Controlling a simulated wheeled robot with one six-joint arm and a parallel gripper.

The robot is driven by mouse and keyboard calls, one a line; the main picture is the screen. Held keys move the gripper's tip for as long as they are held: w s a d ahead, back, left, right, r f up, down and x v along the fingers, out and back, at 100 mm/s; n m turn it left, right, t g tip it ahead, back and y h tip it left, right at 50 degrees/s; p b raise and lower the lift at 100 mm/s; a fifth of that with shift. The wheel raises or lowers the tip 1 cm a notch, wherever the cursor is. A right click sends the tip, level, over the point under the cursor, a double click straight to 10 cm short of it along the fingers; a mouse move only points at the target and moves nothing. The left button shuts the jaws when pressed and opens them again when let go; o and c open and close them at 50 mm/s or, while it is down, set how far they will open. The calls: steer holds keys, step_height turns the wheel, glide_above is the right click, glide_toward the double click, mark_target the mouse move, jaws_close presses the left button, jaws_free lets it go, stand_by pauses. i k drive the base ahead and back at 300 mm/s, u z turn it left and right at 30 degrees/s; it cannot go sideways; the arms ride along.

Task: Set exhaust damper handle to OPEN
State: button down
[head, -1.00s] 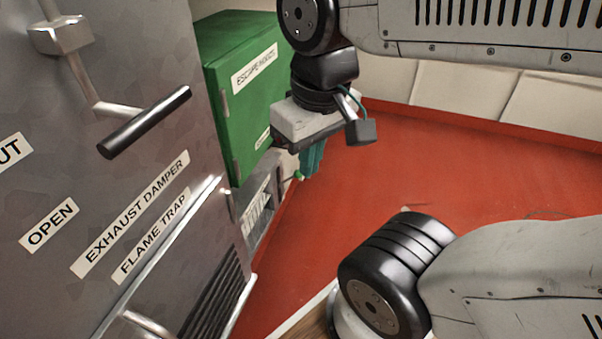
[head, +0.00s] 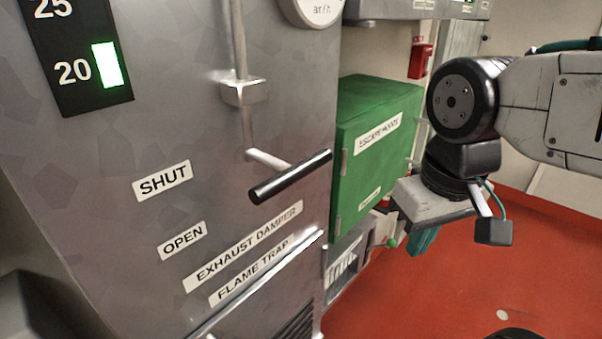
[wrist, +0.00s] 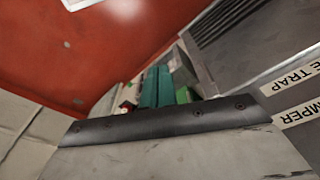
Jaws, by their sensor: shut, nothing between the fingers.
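The exhaust damper handle has a black bar grip (head: 290,177) on a bent metal rod, in front of the grey cabinet face (head: 110,240). The SHUT label (head: 162,181) and the OPEN label (head: 183,241) are to its left, with OPEN lower. The EXHAUST DAMPER label (head: 246,246) is below the grip. My gripper (head: 422,242) is to the right of the handle, apart from it, with its green fingers pointing down. The fingers also show in the wrist view (wrist: 157,87), close together with nothing held. The handle is not in the wrist view.
A green escape hoods box (head: 375,155) stands between the cabinet and my gripper in the picture. An indicator (head: 88,70) is lit at 20. The FLAME TRAP label (head: 250,270) is above a metal edge. Red floor (head: 400,300) lies open at the right.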

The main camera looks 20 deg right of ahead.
mark_target(288, 174)
steer(key=k, duration=0.95)
steer(key=z, duration=0.65)
